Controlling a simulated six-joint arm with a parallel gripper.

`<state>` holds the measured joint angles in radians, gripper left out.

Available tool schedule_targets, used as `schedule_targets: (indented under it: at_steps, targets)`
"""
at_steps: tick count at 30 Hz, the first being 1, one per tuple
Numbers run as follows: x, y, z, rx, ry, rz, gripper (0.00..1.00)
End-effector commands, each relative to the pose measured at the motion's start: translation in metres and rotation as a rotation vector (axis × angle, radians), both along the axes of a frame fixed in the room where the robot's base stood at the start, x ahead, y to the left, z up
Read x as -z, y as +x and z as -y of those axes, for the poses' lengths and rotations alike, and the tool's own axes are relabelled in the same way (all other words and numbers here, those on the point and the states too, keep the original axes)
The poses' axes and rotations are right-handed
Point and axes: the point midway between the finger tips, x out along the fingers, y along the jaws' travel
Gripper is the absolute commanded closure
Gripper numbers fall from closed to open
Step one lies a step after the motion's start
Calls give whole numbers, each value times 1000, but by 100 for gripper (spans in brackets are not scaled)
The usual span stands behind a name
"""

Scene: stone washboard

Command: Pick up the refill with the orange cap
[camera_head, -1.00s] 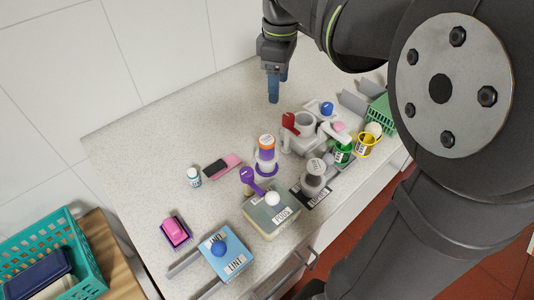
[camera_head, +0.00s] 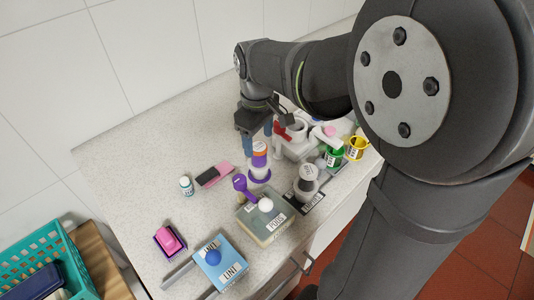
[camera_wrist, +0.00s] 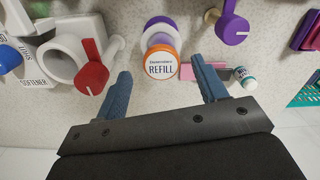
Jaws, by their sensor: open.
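The refill (camera_head: 259,158) is a white bottle with a purple band and an orange cap, upright on a purple base on the speckled counter. In the wrist view its orange-rimmed cap (camera_wrist: 161,66) faces the camera, with "REFILL" on its top. My gripper (camera_head: 258,144) is at the refill's far side in the head view. In the wrist view my gripper (camera_wrist: 163,88) is open and empty. Its two blue fingers stand apart, left and right of the refill's cap, which shows between and slightly beyond the tips. Whether they touch it cannot be told.
A white dispenser with a red lever (camera_wrist: 91,77) stands left of the refill in the wrist view. A small white bottle (camera_head: 186,186) and a pink-black block (camera_head: 214,174) lie left, with bare counter behind.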

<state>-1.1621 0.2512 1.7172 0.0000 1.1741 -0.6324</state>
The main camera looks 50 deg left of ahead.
Motion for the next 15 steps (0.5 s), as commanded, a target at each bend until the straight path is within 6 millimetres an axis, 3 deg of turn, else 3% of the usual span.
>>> schedule_targets:
  at_steps: [7,15]
  targets:
    - [18,-1,1,0,-1,-1,35]
    - [56,-2,2,0,-1,-1,35]
